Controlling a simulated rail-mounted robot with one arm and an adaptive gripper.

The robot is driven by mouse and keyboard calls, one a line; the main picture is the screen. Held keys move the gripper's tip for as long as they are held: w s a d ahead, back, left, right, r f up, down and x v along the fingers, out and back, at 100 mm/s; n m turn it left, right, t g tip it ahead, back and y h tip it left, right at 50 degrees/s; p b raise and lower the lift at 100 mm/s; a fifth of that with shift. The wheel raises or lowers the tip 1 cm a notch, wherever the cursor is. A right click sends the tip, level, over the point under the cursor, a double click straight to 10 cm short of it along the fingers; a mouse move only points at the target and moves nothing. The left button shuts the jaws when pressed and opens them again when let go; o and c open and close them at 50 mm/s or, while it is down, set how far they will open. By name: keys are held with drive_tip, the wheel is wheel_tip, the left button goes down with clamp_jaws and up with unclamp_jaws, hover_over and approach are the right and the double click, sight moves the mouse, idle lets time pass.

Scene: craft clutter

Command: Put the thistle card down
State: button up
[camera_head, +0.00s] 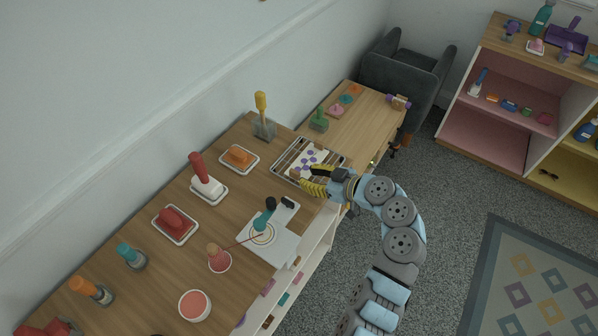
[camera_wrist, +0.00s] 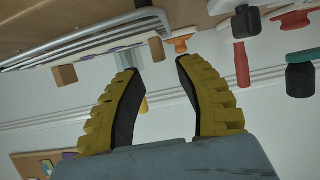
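A white card with purple spots (camera_head: 305,160), which I take to be the thistle card, lies on a wire drying rack (camera_head: 335,156) on the wooden bench. Its picture is too small to make out. My gripper (camera_head: 309,179) is at the rack's near right edge, close to the card, and partly covers that side. In the wrist view, my gripper's yellow ribbed fingers (camera_wrist: 157,66) stand apart with nothing between them. The rack's grey bars (camera_wrist: 85,38) show at upper left there, with a thin pale edge below them.
Bench top beyond the rack is partly clear.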

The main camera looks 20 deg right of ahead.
drive_tip(key=v, duration=0.6)
drive_tip(key=shift+s+d+r, duration=0.1)
drive_tip(key=shift+d+r, duration=0.05)
idle(0.3)
